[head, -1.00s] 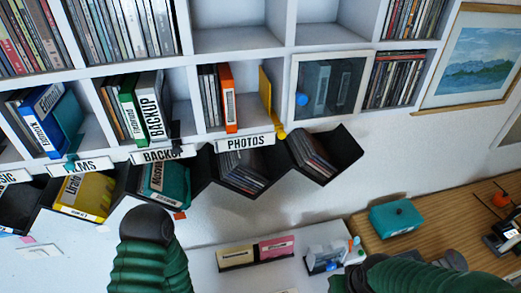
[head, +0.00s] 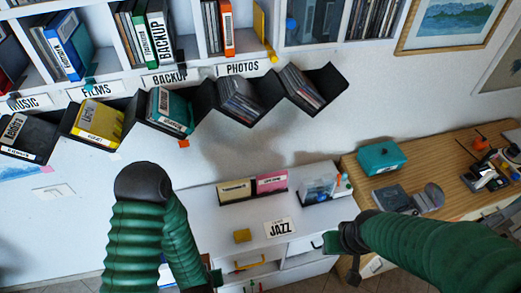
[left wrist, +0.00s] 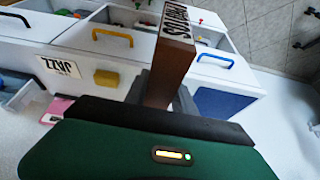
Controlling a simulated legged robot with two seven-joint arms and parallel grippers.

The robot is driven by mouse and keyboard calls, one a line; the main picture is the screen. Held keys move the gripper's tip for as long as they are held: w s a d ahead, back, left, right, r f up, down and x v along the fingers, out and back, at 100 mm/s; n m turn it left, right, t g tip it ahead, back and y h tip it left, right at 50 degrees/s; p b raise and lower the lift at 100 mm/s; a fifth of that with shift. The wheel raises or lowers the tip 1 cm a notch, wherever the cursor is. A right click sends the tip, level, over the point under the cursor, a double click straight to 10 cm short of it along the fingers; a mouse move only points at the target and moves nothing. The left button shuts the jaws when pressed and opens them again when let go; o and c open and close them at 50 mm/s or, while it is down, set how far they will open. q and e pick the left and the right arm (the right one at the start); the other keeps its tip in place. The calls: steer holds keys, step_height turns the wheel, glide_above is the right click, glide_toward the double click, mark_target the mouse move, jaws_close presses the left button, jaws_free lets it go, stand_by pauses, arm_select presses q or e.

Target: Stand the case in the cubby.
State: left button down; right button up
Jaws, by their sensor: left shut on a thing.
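A brown case (left wrist: 172,60) with a black-lettered label on its pale edge stands out from my left gripper (left wrist: 162,94) in the left wrist view. My left gripper is shut on the case, one dark finger on each side. In the head view, my left forearm hides most of that hand, and I cannot make out the case. Labelled cubbies of the white shelf (head: 210,69) run along the top left, holding cases above the MUSIC, FILMS, BACKUP and PHOTOS tags. My right gripper (head: 347,250) is at lower right, dark and partly hidden by its arm; its opening is unclear.
Black angled racks (head: 255,105) with cases hang below the shelf. A white cabinet (head: 200,205) with a JAZZ label (head: 280,227) and drawers stands below. A wooden desk (head: 430,170) at right carries a teal box (head: 381,157) and small gadgets. Bare wall separates racks and cabinet.

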arm_select(q)
steer(key=w+f+m+b, duration=0.1)
steer(key=w+m+b, duration=0.1)
steer(key=w+b, duration=0.95)
steer(key=w+a+r+h+b, duration=0.1)
steer(key=w+a+r+b, duration=0.1)
steer(key=w+r+b, duration=0.35)
steer(key=s+f+p, duration=0.1)
steer(key=s+f, duration=0.1)
steer(key=s, duration=0.5)
steer(key=shift+s+m, duration=0.3)
steer(key=shift+s, duration=0.05)
steer(key=shift+w+a, duration=0.1)
steer(key=shift+a, duration=0.05)
